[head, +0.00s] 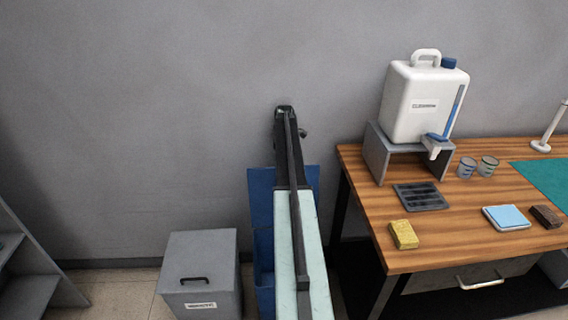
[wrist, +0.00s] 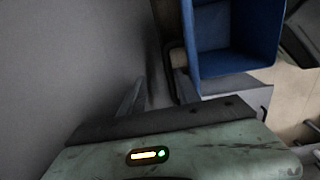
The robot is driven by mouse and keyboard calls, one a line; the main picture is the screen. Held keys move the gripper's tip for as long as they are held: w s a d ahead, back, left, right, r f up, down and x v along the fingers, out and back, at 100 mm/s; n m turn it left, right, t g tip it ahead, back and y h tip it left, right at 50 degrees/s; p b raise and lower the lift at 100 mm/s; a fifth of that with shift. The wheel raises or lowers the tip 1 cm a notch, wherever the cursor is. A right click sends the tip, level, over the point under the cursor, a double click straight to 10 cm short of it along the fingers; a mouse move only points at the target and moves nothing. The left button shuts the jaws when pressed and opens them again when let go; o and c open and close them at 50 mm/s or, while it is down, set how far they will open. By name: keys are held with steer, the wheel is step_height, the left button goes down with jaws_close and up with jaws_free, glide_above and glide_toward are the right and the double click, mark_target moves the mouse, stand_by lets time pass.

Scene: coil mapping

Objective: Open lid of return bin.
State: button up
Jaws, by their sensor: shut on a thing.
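The return bin (head: 265,302) is a blue open-topped box near the wall, partly hidden behind my arm in the head view. Its blue lid (head: 261,196) stands raised at the back, and the inside of the bin shows below it. In the wrist view the blue bin (wrist: 191,40) is at the top right, with its inside visible. My gripper (wrist: 174,72) is beside the bin there, shut on what looks like the lid's edge or handle; the contact is dark and partly hidden. In the head view my arm covers the gripper.
A grey box (head: 201,258) with a black handle stands left of the bin. A wooden table (head: 445,230) on the right holds a white canister (head: 418,105), glasses, a sponge (head: 404,235) and other items. The wall is close behind. Grey shelving is at far left.

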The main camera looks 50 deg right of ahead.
steer(key=r+p, duration=0.1)
steer(key=r, duration=0.1)
steer(key=r+p, duration=0.2)
steer(key=r, duration=0.1)
steer(key=shift+s+a+p, duration=0.1)
steer(key=shift+s+p, duration=0.1)
steer(key=shift+p, duration=0.1)
